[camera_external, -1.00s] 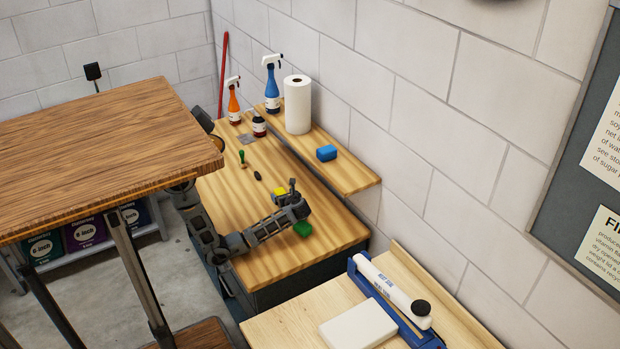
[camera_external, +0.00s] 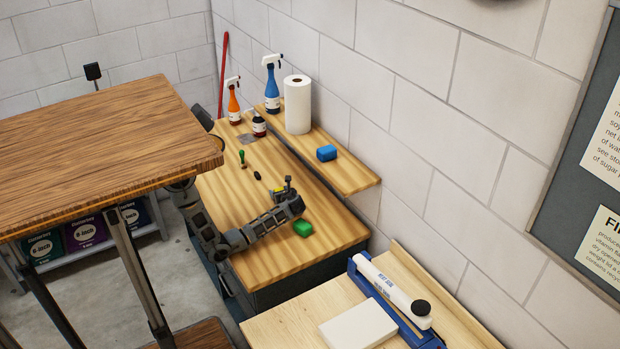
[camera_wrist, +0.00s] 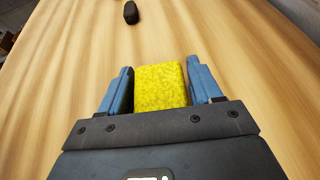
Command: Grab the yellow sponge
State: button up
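The yellow sponge (camera_wrist: 160,86) lies on the wooden bench, between the two blue fingers of my gripper (camera_wrist: 160,80) in the wrist view. The left finger stands a little apart from it, with a dark gap; the right finger is close to its side, and I cannot tell if it touches. The fingers are open around the sponge. In the external view my gripper (camera_external: 283,184) is low over the bench, and only a bit of yellow shows beside it; the rest is hidden.
A dark oval object (camera_wrist: 131,12) lies beyond the yellow sponge. Spray bottles (camera_external: 234,104) stand at the back.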

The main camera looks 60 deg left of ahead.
jog(key=c, duration=0.7)
jog(key=shift+r, duration=0.1)
